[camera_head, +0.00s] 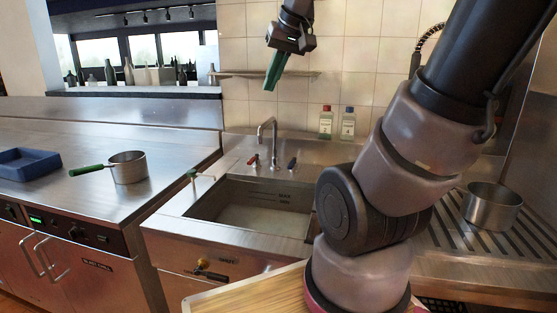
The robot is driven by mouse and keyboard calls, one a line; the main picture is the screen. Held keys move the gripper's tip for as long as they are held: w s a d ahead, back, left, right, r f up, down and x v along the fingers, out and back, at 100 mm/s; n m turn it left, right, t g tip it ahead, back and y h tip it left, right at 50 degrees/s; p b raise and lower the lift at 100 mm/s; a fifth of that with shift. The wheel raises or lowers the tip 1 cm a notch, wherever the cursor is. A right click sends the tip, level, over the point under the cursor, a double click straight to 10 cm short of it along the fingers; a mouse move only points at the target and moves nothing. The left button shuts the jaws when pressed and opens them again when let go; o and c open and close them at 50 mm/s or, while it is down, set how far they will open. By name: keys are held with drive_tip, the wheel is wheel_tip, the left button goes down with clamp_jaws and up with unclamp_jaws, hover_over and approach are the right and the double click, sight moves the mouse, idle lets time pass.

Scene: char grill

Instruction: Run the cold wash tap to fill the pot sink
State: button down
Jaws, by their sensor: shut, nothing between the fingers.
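The pot sink (262,219) is a steel basin set into the counter at the middle of the view; its floor looks pale and I cannot tell if water is in it. A steel spout (268,132) rises behind it, with no stream visible. A red-marked tap handle (252,160) is left of the spout's base and a blue-marked one (292,164), likely the cold tap, is to the right. My gripper (273,75) points down with green fingers shut and empty, well above the spout, in front of the tiled wall. My arm hides the sink's right end.
A shelf (235,74) runs along the wall behind my gripper. Red- and blue-capped bottles (326,122) stand behind the sink. A green-handled pan (128,168) and blue tray (28,163) are on the left counter; a pot (491,206) stands on the ribbed drainer at right.

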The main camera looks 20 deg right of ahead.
drive_tip(key=w+d+f+n+g, duration=0.1)
drive_tip(key=w+d+n, duration=0.1)
drive_tip(key=w, duration=0.4)
drive_tip(key=w+d+f+n, duration=0.2)
drive_tip(key=w, duration=0.4)
drive_tip(key=n+g+y, duration=0.1)
drive_tip(key=n+g, duration=0.2)
drive_tip(key=n, duration=0.5)
hover_over(292, 164)
drive_tip(key=w+a, duration=0.2)
drive_tip(key=a, duration=0.1)
wheel_tip(292, 164, down, 22)
drive_tip(key=f, duration=0.1)
drive_tip(key=x, duration=0.9)
drive_tip(key=shift+d, duration=0.1)
drive_tip(key=shift+s+d+r, duration=0.2)
drive_tip(key=shift+s+d, duration=0.65)
drive_tip(key=shift+d, duration=0.35)
drive_tip(key=shift+s+d, duration=0.35)
drive_tip(key=shift+d, duration=0.05)
drive_tip(key=shift+s+d, duration=0.1)
drive_tip(key=shift+d, duration=0.05)
